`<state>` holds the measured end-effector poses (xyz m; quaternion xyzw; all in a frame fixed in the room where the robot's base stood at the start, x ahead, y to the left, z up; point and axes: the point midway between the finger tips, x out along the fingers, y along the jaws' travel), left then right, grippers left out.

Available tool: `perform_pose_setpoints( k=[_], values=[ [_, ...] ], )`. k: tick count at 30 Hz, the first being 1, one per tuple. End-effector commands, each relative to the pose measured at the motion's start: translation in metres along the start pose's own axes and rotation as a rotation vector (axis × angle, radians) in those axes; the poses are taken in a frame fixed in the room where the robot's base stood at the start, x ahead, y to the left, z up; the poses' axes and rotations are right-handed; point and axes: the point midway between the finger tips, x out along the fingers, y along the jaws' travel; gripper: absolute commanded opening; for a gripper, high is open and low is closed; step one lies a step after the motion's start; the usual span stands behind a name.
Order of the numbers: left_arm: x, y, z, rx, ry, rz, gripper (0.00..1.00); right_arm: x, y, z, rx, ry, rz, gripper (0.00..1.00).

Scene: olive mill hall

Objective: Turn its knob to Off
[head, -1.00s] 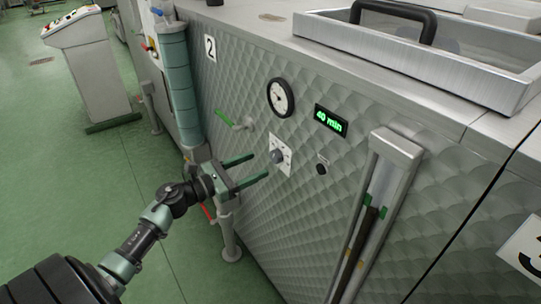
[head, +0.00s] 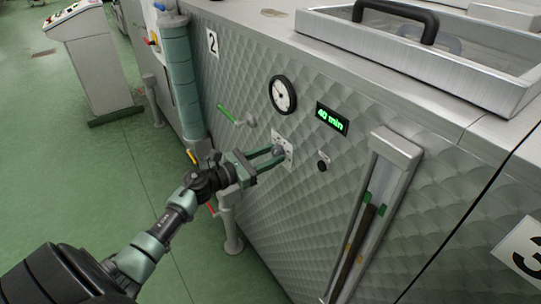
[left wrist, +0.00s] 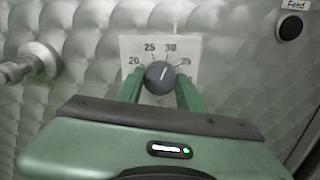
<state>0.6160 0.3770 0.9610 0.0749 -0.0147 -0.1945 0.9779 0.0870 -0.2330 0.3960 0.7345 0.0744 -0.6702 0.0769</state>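The grey round knob (head: 279,151) sits on a small white dial plate (head: 289,147) on the quilted metal front of machine 2. In the left wrist view the knob (left wrist: 160,76) has a white pointer line, tilted slightly right of upright, towards 30. The plate (left wrist: 128,46) reads 20, 25, 30, 35 and °C; I cannot read an Off mark, and the fingers cover its lower sides. My left gripper (head: 280,154) is open, its green fingers on either side of the knob, with no clear grip on it. My right gripper is not in view.
A round gauge (head: 283,95) and a green "40 min" display (head: 332,119) are above the knob. A black button (head: 323,162) is to its right, and a green-handled valve (head: 236,117) to its left. A framed sight glass (head: 378,205) stands further right.

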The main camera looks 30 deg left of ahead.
Motion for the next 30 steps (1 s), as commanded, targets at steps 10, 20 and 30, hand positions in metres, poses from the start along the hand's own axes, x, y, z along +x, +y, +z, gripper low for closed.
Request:
perform_pose_setpoints(
  k=[10, 20, 30],
  values=[
    [-0.0002, 0.0, -0.0002, -0.078, 0.0, 0.0, 0.0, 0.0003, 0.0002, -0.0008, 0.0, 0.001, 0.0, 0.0],
    [-0.0004, 0.0005, 0.0, -0.335, 0.002, 0.0, 0.0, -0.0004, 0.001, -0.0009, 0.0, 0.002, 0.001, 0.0],
    [-0.0004, 0.0009, 0.0006, -0.661, 0.001, 0.0, 0.0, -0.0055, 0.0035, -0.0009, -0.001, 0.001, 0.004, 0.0]
  ],
)
